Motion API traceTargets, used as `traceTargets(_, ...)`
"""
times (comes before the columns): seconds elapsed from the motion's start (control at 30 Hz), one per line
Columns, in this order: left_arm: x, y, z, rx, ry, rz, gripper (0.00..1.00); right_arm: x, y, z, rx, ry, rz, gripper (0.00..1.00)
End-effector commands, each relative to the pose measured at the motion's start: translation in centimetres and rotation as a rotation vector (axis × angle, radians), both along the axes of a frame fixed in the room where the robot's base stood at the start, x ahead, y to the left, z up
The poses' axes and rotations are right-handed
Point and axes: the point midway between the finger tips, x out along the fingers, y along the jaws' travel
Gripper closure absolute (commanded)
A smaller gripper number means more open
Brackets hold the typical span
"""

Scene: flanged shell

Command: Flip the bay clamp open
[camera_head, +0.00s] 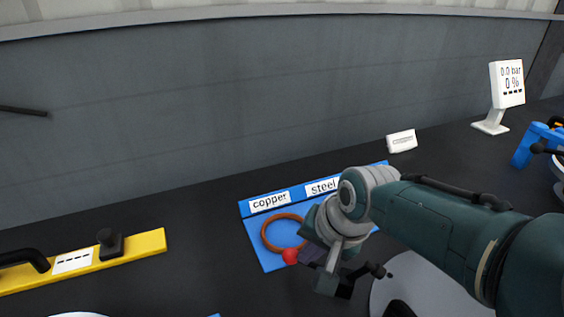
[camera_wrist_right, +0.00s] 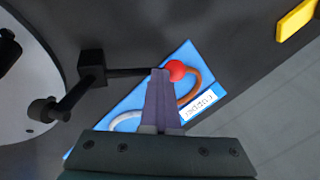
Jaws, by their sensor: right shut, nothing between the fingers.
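The clamp is a black block (camera_wrist_right: 92,67) with a thin black lever (camera_wrist_right: 128,72) ending in a red ball knob (camera_wrist_right: 177,70). The lever reaches out over the blue mat. In the head view the red knob (camera_head: 290,256) shows at the copper ring's lower edge; my right arm hides part of the clamp. My right gripper (camera_wrist_right: 161,78) is shut and empty. Its fingertips are at the lever beside the red knob; I cannot tell whether they touch. In the head view the right gripper (camera_head: 309,256) is right beside the knob. My left gripper is not in view.
The blue mat (camera_head: 257,237) has "copper" and "steel" labels and a copper ring (camera_head: 264,236). A grey round plate (camera_head: 410,285) lies under my right arm. A yellow bar (camera_head: 150,246) is at left. A display (camera_head: 508,84) reads 0.0 bar, 0 %. A blue part (camera_head: 530,143) stands far right.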

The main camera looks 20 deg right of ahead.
Motion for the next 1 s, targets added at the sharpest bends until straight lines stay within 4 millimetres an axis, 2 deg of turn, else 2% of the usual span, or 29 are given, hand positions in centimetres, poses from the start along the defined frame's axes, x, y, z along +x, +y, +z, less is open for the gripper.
traceTargets(0.17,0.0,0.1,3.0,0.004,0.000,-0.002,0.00,-0.5,-0.4,2.5,-0.003,0.007,0.001,1.00)
traceTargets(0.33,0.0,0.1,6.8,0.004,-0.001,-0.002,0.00,-0.8,-0.4,6.5,-0.001,0.002,0.002,1.00)
traceTargets(0.5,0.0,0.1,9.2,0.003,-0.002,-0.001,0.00,-1.6,-0.2,10.0,-0.001,0.001,0.001,1.00)
traceTargets(0.7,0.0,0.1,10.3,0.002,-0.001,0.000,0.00,-2.3,0.0,12.6,0.000,0.001,0.001,1.00)
traceTargets(1.0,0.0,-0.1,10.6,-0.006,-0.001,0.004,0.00,-2.6,0.0,13.6,0.000,0.003,0.001,1.00)
